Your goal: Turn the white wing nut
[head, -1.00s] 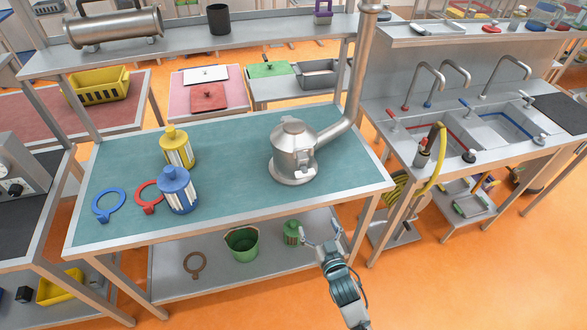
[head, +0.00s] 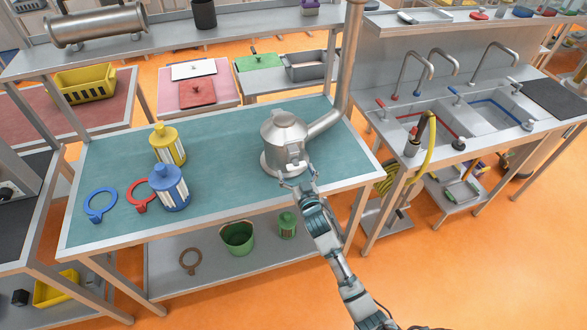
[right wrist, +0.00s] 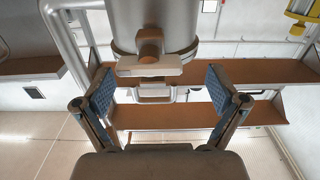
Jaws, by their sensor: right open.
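A metal pot-like vessel (head: 283,138) stands at the right of the teal-topped table, with a thick pipe running from it. On its near side is a pale wing nut (head: 293,167); in the right wrist view the wing nut (right wrist: 150,66) is a wide, nearly level bar on a round stem. My right gripper (head: 298,181) is open and empty, just in front of and below the wing nut. In the right wrist view its two blue-padded fingers (right wrist: 162,92) are spread either side of the nut, apart from it. My left gripper is not in view.
Yellow (head: 168,146) and blue (head: 169,188) canisters and blue (head: 100,204) and red (head: 140,196) rings sit on the table's left. A green bucket (head: 238,238) and a green canister (head: 287,225) are on the lower shelf. The table's middle is clear.

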